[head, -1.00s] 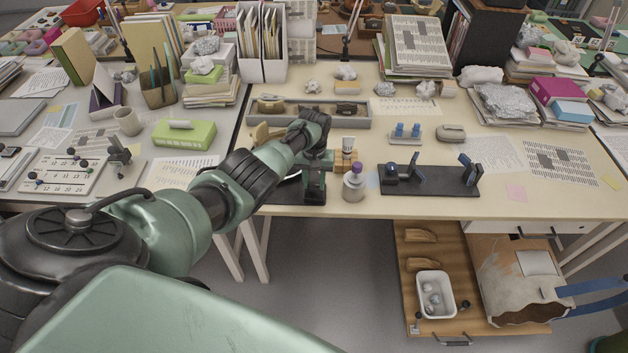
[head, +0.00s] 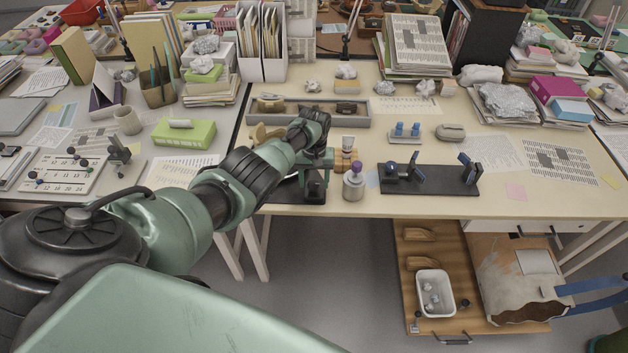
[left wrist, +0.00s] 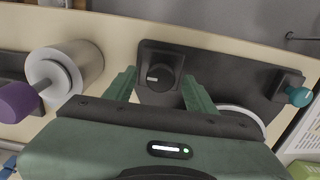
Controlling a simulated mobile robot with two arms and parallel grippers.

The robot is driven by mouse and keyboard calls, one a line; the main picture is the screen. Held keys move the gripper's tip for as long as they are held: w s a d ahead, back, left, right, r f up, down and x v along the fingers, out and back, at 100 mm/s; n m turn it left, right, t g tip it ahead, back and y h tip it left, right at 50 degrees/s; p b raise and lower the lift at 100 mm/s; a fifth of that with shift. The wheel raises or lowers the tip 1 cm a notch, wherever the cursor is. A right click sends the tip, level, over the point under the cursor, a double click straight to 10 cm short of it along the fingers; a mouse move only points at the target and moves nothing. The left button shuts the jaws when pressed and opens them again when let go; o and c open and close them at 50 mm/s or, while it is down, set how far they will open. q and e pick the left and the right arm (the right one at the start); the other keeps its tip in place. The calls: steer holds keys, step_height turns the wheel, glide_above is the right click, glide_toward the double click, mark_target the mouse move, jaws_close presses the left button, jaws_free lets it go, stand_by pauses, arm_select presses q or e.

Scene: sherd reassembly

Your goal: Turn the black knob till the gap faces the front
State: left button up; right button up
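The black knob (left wrist: 159,77), with a short white mark on its top, sits on a dark base plate (left wrist: 210,66) in the left wrist view. My left gripper (left wrist: 158,84) is open, its two green fingers on either side of the knob; I cannot tell if they touch it. In the head view the left gripper (head: 314,175) is over the plate at the table's front edge, and the knob is hard to make out there. Part of a pale round rim (left wrist: 243,113) shows beside the right finger; its gap is not visible. My right gripper is not in view.
A black stand with blue clamps (head: 440,179) lies farther right. A grey tray (head: 345,122) is behind. A teal knob (left wrist: 299,96) is at the plate's far end.

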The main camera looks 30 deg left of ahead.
mark_target(314, 184)
arm_select(q)
steer(key=shift+r, duration=0.1)
step_height(314, 184, up, 8)
steer(key=shift+f+p, duration=0.25)
steer(key=shift+p, duration=0.7)
